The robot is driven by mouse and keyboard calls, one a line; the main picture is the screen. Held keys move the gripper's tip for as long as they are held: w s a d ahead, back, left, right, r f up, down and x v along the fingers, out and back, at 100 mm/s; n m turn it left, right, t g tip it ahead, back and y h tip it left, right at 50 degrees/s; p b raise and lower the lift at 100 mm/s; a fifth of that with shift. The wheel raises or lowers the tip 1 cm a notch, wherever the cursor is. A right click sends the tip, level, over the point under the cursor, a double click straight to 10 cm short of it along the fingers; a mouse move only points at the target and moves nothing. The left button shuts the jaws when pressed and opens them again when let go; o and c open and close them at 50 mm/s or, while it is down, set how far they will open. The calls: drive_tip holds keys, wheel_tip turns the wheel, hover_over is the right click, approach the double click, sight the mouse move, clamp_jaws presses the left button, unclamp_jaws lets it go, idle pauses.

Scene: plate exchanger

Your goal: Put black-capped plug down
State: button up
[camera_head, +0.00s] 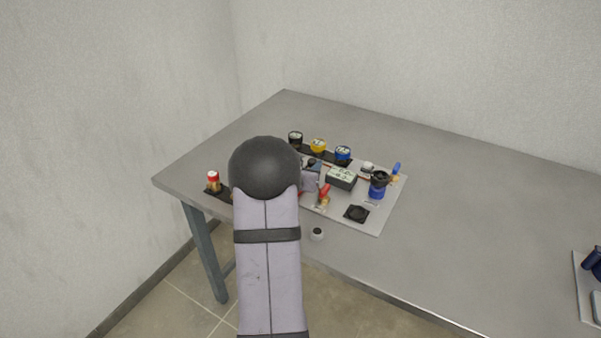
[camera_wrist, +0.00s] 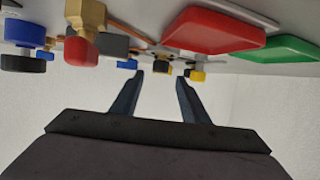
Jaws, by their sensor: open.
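My gripper (camera_wrist: 160,76) is open in the wrist view, with nothing held between its two dark fingers. In the head view my arm covers most of the gripper. A small pale piece with a dark top (camera_head: 317,234) stands on the bare table near the front edge, apart from the board. It may be the black-capped plug, but it is too small to be sure. A black round piece (camera_head: 295,139) stands at the left end of a dark strip, beside yellow and blue ones. The wrist view is upside down and shows no certain black-capped plug.
A pale board (camera_head: 375,222) carries a dark boxed display (camera_head: 341,178), a blue-and-black fitting (camera_head: 378,186) and a black square pad (camera_head: 356,213). A red-topped brass piece (camera_head: 213,181) stands at the left. The table's right side is largely clear.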

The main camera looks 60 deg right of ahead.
drive_tip(key=v, duration=0.6)
drive_tip(key=shift+s+a+r+b, duration=0.1)
drive_tip(key=shift+s+a+b, duration=0.05)
drive_tip(key=shift+a+b, duration=0.15)
